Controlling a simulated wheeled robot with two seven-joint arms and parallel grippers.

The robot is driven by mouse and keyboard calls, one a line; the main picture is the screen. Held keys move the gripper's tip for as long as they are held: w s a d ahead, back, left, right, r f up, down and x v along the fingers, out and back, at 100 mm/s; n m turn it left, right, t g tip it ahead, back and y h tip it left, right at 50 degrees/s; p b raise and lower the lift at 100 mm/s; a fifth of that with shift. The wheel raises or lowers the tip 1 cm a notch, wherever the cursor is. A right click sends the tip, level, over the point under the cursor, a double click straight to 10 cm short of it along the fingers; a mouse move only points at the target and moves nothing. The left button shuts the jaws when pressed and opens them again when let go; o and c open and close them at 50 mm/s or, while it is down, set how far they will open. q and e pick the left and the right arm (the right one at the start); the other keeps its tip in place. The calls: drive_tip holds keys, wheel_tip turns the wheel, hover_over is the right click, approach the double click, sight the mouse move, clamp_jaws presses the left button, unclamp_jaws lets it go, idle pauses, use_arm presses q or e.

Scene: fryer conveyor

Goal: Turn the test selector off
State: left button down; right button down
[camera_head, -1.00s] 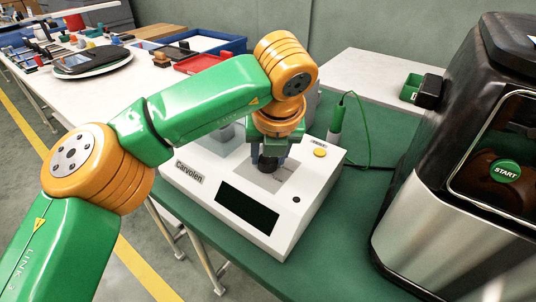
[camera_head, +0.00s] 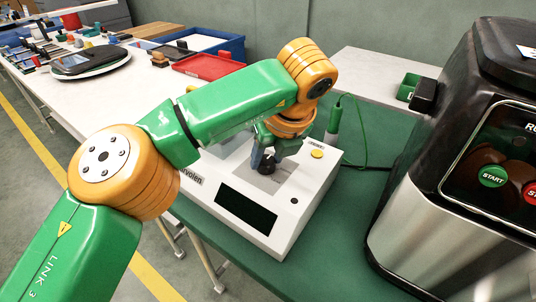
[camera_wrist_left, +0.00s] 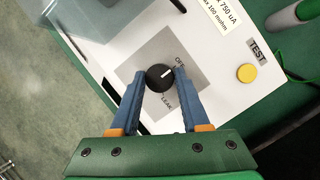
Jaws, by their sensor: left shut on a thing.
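The test selector is a round black knob with a white pointer line (camera_wrist_left: 159,77) on a grey panel of the white tester (camera_head: 291,226). In the left wrist view, its pointer is turned toward the upper right, close to the "OFF" label, with "LEAK" printed below. In the head view, the knob (camera_head: 267,167) is partly hidden by my fingers. My left gripper (camera_wrist_left: 157,80) is shut on the knob, one blue finger on each side. It also shows in the head view (camera_head: 265,160), tilted over the tester. My right gripper is not in view.
A yellow button (camera_head: 317,154) marked "TEST" in the wrist view sits right of the knob. A green-handled probe (camera_head: 335,118) with a cable stands behind the tester. A black and steel machine (camera_head: 460,180) stands close at right on the green table.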

use_arm(q)
drive_tip(key=shift+c, duration=1.9)
unclamp_jaws()
drive_tip(key=p+v, duration=0.1)
drive_tip(key=v, duration=0.6)
